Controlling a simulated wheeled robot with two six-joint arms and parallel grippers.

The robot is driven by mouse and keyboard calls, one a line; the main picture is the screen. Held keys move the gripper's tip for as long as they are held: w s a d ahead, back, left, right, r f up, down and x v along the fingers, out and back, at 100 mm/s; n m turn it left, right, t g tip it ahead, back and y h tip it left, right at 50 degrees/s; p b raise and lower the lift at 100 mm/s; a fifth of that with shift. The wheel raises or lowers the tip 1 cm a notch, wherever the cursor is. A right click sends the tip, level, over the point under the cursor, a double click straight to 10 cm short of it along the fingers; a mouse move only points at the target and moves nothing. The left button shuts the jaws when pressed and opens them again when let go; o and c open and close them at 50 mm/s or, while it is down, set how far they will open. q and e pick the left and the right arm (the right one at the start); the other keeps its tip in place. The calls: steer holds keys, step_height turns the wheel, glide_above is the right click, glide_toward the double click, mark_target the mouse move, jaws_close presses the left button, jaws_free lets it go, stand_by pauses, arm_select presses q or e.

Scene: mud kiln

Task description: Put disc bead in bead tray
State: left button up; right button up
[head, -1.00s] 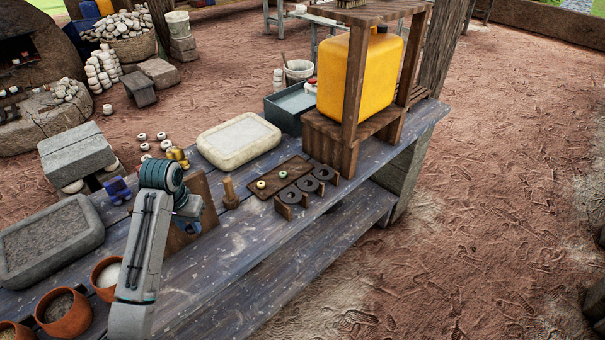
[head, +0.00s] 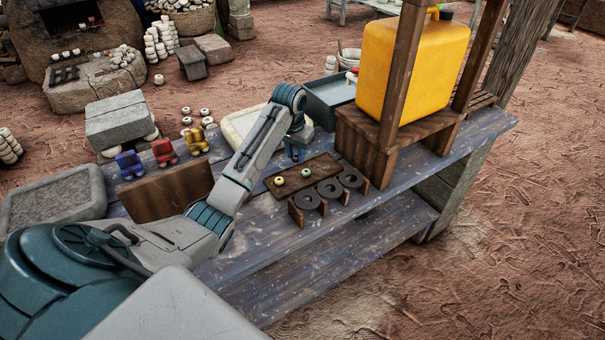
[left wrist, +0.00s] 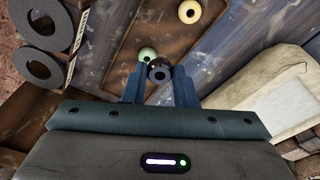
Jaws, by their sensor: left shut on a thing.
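My left gripper (head: 294,152) is at the back edge of the brown wooden bead tray (head: 322,164). In the left wrist view its two blue fingers (left wrist: 160,86) are shut on a small dark bead with a hole (left wrist: 158,72), likely the disc bead. The held bead cannot be made out in the head view. The tray (left wrist: 172,38) lies just beyond the fingertips. It holds a yellow bead (head: 279,180) and a pale green bead (head: 306,172). In the wrist view the green bead (left wrist: 147,54) appears right behind the held bead. My right gripper is not in view.
Dark rings on a wooden rack (head: 328,190) stand in front of the tray. A wooden stand (head: 385,150) with a yellow jerrycan (head: 412,70) is to its right. A pale slab (head: 240,124) lies behind my arm. The bench's front (head: 300,255) is clear.

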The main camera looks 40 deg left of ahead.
mark_target(295, 158)
arm_select(q)
step_height(295, 158, down, 3)
steer(key=shift+s+f, duration=0.1)
steer(key=shift+f, duration=0.1)
step_height(295, 158, down, 3)
steer(key=shift+p, duration=0.55)
steer(key=shift+f, duration=0.35)
jaws_close()
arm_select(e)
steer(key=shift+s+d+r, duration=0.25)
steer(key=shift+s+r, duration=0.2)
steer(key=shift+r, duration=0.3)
arm_select(q)
steer(key=shift+f, duration=0.2)
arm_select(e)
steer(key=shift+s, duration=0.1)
arm_select(q)
steer(key=o, duration=0.9)
jaws_free()
steer(key=shift+o, duration=0.6)
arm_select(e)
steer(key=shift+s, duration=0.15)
arm_select(q)
steer(key=shift+r, duration=0.1)
